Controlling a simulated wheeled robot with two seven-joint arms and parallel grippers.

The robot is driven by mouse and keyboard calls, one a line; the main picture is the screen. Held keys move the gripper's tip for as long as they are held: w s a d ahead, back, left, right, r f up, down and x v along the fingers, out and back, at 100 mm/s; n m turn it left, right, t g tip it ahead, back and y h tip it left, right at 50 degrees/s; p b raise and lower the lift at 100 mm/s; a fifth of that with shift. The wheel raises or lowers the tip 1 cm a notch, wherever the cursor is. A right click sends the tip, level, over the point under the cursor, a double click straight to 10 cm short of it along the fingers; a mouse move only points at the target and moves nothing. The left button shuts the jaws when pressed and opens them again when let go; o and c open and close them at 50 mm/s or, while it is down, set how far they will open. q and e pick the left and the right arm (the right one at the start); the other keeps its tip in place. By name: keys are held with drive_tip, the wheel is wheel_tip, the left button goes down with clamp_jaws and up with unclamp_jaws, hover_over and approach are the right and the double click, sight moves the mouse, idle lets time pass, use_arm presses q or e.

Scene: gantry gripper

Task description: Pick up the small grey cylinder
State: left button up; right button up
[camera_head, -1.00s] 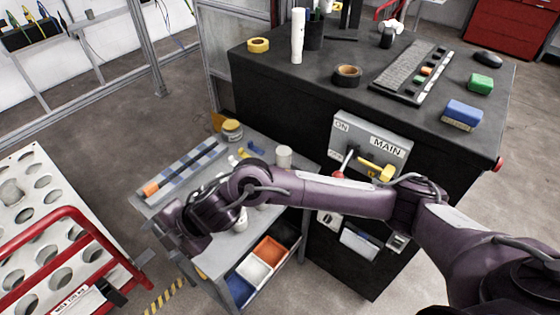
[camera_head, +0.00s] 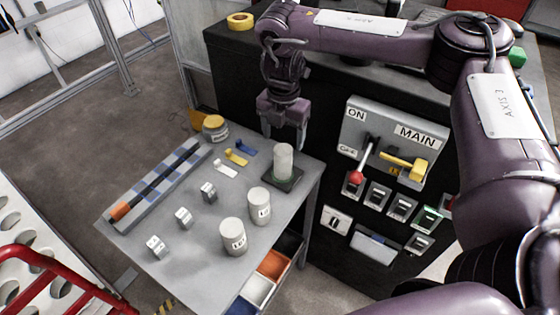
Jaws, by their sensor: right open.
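A small grey cylinder (camera_head: 283,164) stands upright on a dark square pad (camera_head: 283,183) at the far right part of the grey side table (camera_head: 205,262). My right gripper (camera_head: 284,137) points down with its fingers spread, empty. In the picture it is just above the cylinder's top; the gap in depth is hard to tell. Two paler, labelled cylinders, one (camera_head: 259,208) and a nearer one (camera_head: 233,238), stand closer to the table's front. My left gripper is out of view.
Several small grey blocks (camera_head: 184,218), coloured clips (camera_head: 236,158), a yellow-topped jar (camera_head: 215,128) and a long striped bar (camera_head: 155,186) lie on the table. The black cabinet with the MAIN switch panel (camera_head: 392,140) rises close on the right.

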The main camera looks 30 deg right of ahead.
sight(283, 150)
wheel_tip(283, 150, down, 3)
wheel_tip(283, 150, down, 3)
drive_tip(key=shift+f+p, duration=0.15)
drive_tip(key=shift+p, duration=0.7)
wheel_tip(283, 150, down, 2)
drive_tip(key=shift+w+d+f, duration=0.1)
drive_tip(key=shift+f, duration=0.15)
drive_tip(key=shift+f+p, duration=0.3)
drive_tip(key=shift+f, duration=0.15)
drive_tip(key=shift+c, duration=0.2)
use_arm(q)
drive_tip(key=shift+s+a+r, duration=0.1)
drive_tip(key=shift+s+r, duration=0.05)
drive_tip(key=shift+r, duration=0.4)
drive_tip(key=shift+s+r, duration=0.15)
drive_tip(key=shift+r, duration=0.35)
use_arm(e)
drive_tip(key=shift+w, duration=0.1)
drive_tip(key=c, duration=1.5)
